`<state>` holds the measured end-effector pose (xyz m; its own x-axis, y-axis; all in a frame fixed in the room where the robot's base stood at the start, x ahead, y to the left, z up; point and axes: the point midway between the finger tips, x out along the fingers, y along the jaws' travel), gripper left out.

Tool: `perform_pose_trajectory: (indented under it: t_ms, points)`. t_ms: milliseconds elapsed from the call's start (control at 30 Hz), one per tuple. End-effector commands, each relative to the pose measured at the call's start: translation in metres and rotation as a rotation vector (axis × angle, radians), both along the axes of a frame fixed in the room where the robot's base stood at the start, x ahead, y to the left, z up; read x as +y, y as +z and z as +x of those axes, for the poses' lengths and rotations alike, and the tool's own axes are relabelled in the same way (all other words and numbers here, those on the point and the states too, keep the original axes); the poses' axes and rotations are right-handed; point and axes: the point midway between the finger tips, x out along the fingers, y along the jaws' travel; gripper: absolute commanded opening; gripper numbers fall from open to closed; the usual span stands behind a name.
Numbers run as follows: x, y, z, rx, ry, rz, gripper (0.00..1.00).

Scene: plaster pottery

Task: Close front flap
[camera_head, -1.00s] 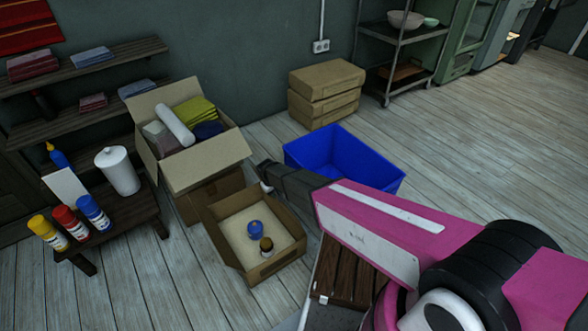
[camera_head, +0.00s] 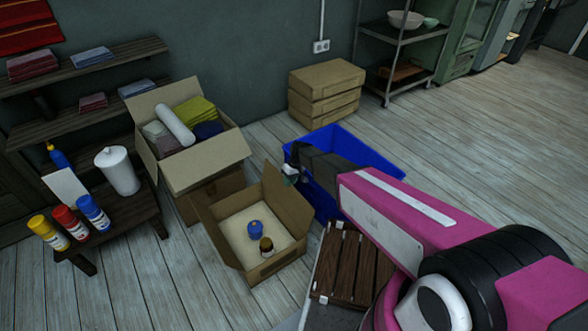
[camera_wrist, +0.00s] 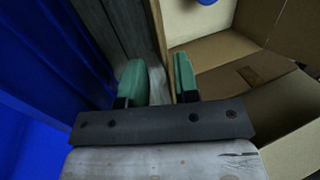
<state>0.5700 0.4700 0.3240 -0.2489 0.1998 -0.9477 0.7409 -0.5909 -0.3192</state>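The open cardboard box (camera_head: 272,266) stands on the floor with a blue-topped jar (camera_head: 255,227) and a brown-topped jar (camera_head: 266,245) on pale filling. Its right flap (camera_head: 288,200) stands up and leans outward. A low cardboard panel is at the near side; I cannot tell which flap is the front one. My gripper (camera_head: 291,176) is just beyond the raised flap's upper corner. In the wrist view, my gripper's green fingers (camera_wrist: 160,80) are apart, with a thin cardboard edge (camera_wrist: 160,35) running down between them. I cannot tell whether they touch it.
A blue bin (camera_head: 375,160) stands close behind and right of my gripper. A full open carton (camera_head: 205,165) is at the back left of the box. A slatted wooden piece (camera_head: 345,265) lies to the right. Floor at the front left is clear.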

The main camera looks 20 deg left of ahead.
Motion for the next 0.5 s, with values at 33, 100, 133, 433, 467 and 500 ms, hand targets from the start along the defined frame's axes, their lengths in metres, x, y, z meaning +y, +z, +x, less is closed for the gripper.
perform_pose_trajectory:
  t_ms: [33,100,133,433,467,500]
  points:
    - [-0.003,0.009,0.001,-0.001,-0.001,0.0,0.29]
    - [-0.005,0.02,0.004,-0.003,-0.002,0.0,0.29]
    - [-0.006,0.025,0.006,-0.003,-0.002,0.0,0.29]
    - [-0.013,0.062,0.016,-0.002,-0.001,-0.002,0.29]
    - [-0.014,0.064,0.016,-0.002,-0.001,-0.002,0.29]
    - [-0.014,0.066,0.017,-0.002,-0.001,-0.002,0.29]
